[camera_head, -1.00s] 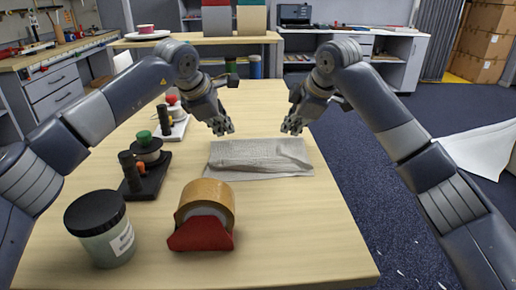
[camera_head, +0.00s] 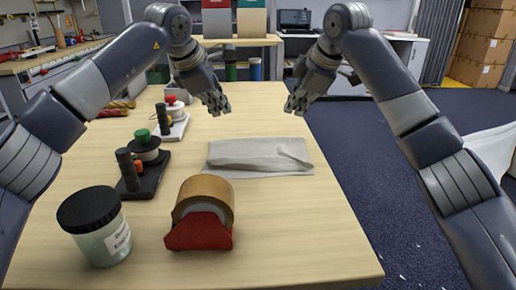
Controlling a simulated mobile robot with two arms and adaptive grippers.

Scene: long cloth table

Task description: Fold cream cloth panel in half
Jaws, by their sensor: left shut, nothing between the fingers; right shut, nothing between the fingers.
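The cream cloth panel (camera_head: 258,156) lies on the wooden table, right of the middle. It looks folded over on itself, with a strip of a lower layer showing along its near edge and some creases at its right end. My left gripper (camera_head: 219,108) is shut and empty, raised above and beyond the cloth's far left side. My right gripper (camera_head: 295,108) is shut and empty, raised above and beyond the cloth's far right side. Neither gripper touches the cloth.
A tape roll in a red holder (camera_head: 204,212) stands just nearer than the cloth. A black-lidded jar (camera_head: 95,226) is at the near left. Two small stands with knobs (camera_head: 143,165) (camera_head: 172,118) line the left side. The table's right edge is close to the cloth.

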